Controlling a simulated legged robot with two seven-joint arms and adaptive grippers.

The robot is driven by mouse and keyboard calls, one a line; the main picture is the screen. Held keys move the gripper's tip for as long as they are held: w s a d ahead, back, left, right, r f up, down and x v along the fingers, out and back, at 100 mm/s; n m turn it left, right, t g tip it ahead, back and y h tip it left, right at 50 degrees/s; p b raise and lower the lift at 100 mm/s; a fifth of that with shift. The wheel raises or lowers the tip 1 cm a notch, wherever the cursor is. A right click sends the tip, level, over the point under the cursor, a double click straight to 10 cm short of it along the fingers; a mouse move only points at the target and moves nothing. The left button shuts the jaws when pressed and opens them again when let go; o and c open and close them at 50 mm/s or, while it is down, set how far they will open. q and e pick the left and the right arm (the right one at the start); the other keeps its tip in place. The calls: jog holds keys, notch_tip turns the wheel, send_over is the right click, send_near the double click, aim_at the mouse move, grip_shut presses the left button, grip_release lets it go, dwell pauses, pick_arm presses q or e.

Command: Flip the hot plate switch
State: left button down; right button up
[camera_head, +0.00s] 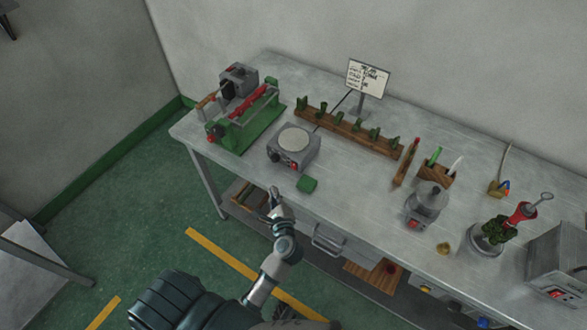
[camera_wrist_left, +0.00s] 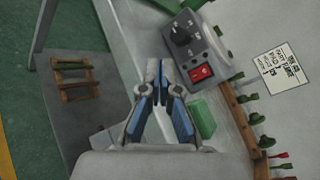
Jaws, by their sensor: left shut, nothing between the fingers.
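The hot plate (camera_head: 281,155) is a grey box with a pale round top, standing on the workbench at centre left. Its front face carries a red switch (camera_head: 293,165), which shows larger in the left wrist view (camera_wrist_left: 201,73), below a black dial (camera_wrist_left: 183,34). My left gripper (camera_head: 274,192) is in front of the bench edge, short of the hot plate and apart from it. In the left wrist view its fingers (camera_wrist_left: 157,82) are shut and empty, left of the switch. My right gripper is not in view.
A green-based machine (camera_head: 240,130) stands to the left. A wooden rack (camera_head: 345,130) with green pieces lies behind. A drawer handle (camera_head: 327,240) juts out below the bench top.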

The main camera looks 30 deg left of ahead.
aim_at(289, 181)
pick_arm(q)
jog(key=shift+w, duration=0.15)
jog(key=w, duration=0.2)
jog(key=w+b, duration=0.1)
jog(key=w, duration=0.2)
jog(key=w+f+b, duration=0.1)
jog(key=w, duration=0.1)
jog(key=shift+w+d+f, duration=0.1)
jog(key=shift+w+d, duration=0.15)
jog(key=shift+w, duration=0.45)
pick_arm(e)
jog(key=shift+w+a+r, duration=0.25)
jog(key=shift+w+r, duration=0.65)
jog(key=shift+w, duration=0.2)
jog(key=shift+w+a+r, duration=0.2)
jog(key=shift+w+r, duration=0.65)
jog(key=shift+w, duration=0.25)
pick_arm(q)
jog(key=shift+w, duration=0.1)
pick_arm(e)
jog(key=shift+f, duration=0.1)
pick_arm(q)
jog(key=shift+w+b, duration=0.3)
jog(key=shift+b, duration=0.05)
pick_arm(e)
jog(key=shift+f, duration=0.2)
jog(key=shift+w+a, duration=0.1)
